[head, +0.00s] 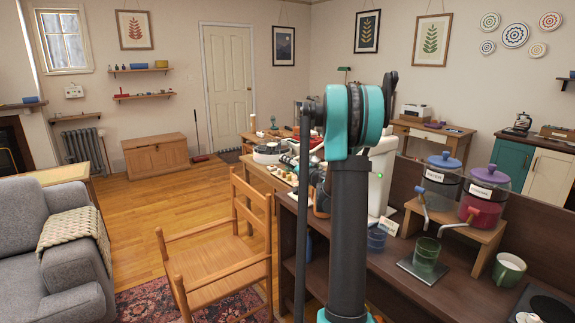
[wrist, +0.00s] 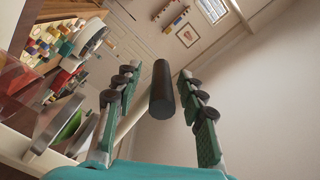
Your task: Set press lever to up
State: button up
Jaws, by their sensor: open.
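A thick black cylinder, which looks like the press lever's handle (wrist: 162,92), shows end-on in the wrist view between the fingers of my gripper (wrist: 158,78). The fingers are spread, with a visible gap on each side of the handle. I cannot tell how far along the handle the fingertips reach. In the head view, a white upright body (head: 382,178), perhaps the press, stands behind my arm. My arm hides much of it and the gripper, so the lever's angle is unclear there.
A dark counter (head: 400,290) carries a wooden stand (head: 455,232) with two lidded jars, a green glass (head: 426,254) and a mug (head: 509,270). A wooden chair (head: 215,262) stands left of my arm. Open floor lies beyond it.

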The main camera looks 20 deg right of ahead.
grip_shut()
dwell(0.3)
dwell(0.3)
jog(key=shift+a+r, duration=0.2)
jog(key=shift+r, duration=0.35)
notch_tip(320, 180, up, 21)
jog(key=d+m, duration=0.2)
jog(key=m, duration=0.6)
jog(key=w+d+r+m, duration=0.2)
jog(key=d+r+m, duration=0.2)
jog(key=d+r, duration=0.2)
jog(key=w+d+r+m, duration=0.3)
jog(key=d+r+m, duration=0.1)
jog(key=d+r, duration=0.3)
jog(key=shift+w+d+r, duration=0.25)
jog(key=shift+r, duration=0.15)
